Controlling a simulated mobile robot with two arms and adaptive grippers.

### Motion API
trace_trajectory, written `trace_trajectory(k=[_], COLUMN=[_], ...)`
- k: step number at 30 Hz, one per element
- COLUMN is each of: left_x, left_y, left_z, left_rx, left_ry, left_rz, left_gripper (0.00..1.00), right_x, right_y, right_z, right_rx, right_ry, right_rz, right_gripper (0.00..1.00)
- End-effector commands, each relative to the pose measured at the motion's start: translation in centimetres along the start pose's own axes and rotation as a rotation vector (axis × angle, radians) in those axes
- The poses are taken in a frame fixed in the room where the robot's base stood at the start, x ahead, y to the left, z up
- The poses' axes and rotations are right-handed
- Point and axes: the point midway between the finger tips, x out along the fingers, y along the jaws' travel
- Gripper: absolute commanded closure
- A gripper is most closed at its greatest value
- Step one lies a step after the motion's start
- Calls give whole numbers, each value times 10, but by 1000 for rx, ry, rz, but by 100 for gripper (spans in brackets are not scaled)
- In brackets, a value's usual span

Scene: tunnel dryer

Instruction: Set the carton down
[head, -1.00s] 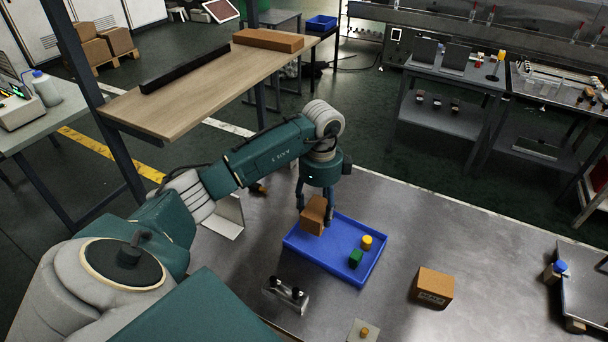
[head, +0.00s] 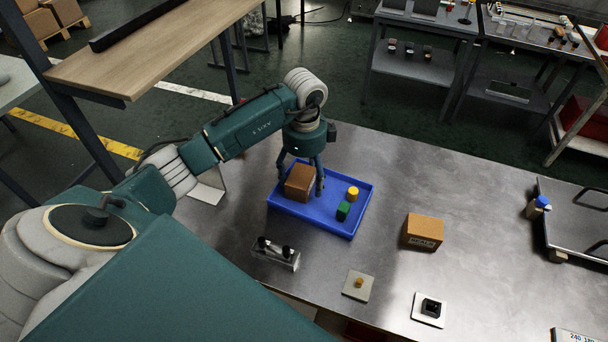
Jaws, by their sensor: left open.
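A brown carton (head: 299,186) stands in the left part of the blue tray (head: 313,225) and looks to rest on its floor. My left gripper (head: 302,176) points down over this carton with its fingers open, one on either side. A second, lighter carton (head: 423,231) with a printed label stands on the metal table, right of the tray. My right gripper is not in view.
A metal fixture (head: 275,254), a small plate with an orange knob (head: 359,284) and a black part on a white plate (head: 430,309) are nearby. The metal table behind the lighter carton is clear.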

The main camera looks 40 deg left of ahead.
Motion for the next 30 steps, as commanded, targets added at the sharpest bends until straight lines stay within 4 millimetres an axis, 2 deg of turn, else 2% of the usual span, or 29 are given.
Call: trace_trajectory(k=[3, 8, 16, 21, 24, 30], left_x=[-2, -18, -76, -108, -117, -121], left_y=[-1, -2, -2, -2, -1, 0], left_z=[0, 0, 0, 1, 1, 0], left_rx=[-1, 1, 0, -1, 0, -1], left_ry=[0, 1, 1, -1, -1, 0], left_rz=[-1, -5, -7, -6, -4, -1], left_gripper=[26, 26, 26, 26, 26, 26], right_x=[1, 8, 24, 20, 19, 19], right_y=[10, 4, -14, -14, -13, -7], right_z=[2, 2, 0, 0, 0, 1], right_rx=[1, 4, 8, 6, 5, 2], right_ry=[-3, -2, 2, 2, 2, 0], right_rz=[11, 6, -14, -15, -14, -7], right_gripper=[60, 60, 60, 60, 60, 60])
